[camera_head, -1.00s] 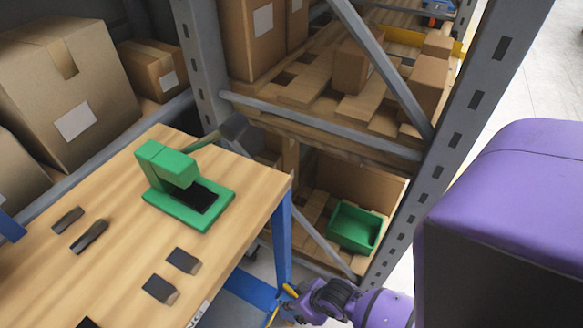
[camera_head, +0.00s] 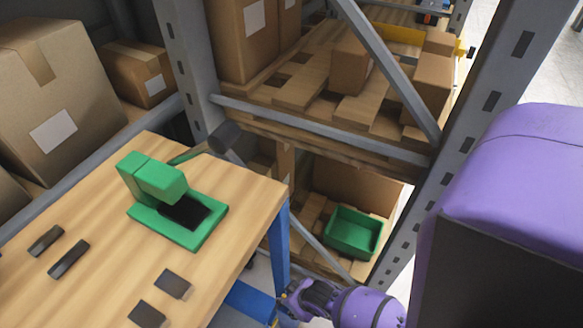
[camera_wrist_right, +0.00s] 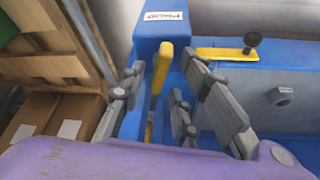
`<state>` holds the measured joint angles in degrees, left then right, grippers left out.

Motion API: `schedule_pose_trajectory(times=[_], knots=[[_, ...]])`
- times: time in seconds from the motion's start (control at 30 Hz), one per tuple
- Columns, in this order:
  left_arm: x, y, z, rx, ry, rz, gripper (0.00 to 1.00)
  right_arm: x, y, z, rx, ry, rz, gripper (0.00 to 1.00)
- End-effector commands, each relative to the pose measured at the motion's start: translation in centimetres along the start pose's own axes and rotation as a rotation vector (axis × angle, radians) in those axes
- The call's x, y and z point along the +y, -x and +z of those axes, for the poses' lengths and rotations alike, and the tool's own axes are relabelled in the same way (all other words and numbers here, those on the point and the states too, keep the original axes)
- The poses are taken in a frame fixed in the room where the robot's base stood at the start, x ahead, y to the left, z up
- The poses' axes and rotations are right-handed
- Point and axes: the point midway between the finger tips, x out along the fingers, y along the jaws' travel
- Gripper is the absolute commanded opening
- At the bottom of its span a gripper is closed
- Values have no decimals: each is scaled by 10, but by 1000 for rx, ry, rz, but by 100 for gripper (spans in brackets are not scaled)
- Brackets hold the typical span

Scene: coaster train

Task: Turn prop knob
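A black knob (camera_wrist_right: 252,39) stands on a flat yellow bar (camera_wrist_right: 225,54) against blue metal in the right wrist view. I cannot tell for sure whether it is the prop knob. A yellow lever (camera_wrist_right: 163,70) hangs from a blue post (camera_wrist_right: 160,30) to its left. My right gripper (camera_wrist_right: 160,95) is open, its grey fingers on either side of the lever; contact is unclear. The black knob is right of the fingers. In the head view my right gripper (camera_head: 290,299) is low beside the table's blue leg. My left gripper is not in view.
The wooden table (camera_head: 235,215) carries a green press (camera_head: 155,178) with a black-ended handle (camera_head: 223,138) and several dark blocks. A grey rack post (camera_head: 470,130) and a green bin (camera_head: 352,233) are behind the right arm.

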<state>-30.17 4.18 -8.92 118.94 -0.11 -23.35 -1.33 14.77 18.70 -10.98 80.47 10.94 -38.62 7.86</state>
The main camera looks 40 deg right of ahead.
Motion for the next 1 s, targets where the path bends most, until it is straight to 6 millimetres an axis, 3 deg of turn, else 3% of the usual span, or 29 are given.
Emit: schedule_pose_trajectory(times=[0.2, 0.43, 0.7, 1.0], knots=[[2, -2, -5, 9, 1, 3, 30, 0, 0, 0, 0, 0, 0, 30], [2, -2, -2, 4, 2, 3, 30, 0, 0, 0, 0, 0, 0, 1], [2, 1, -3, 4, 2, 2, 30, -1, 1, -1, 0, -23, 8, 0], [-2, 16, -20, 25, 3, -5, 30, -4, 1, -3, 1, -268, 106, 0]])
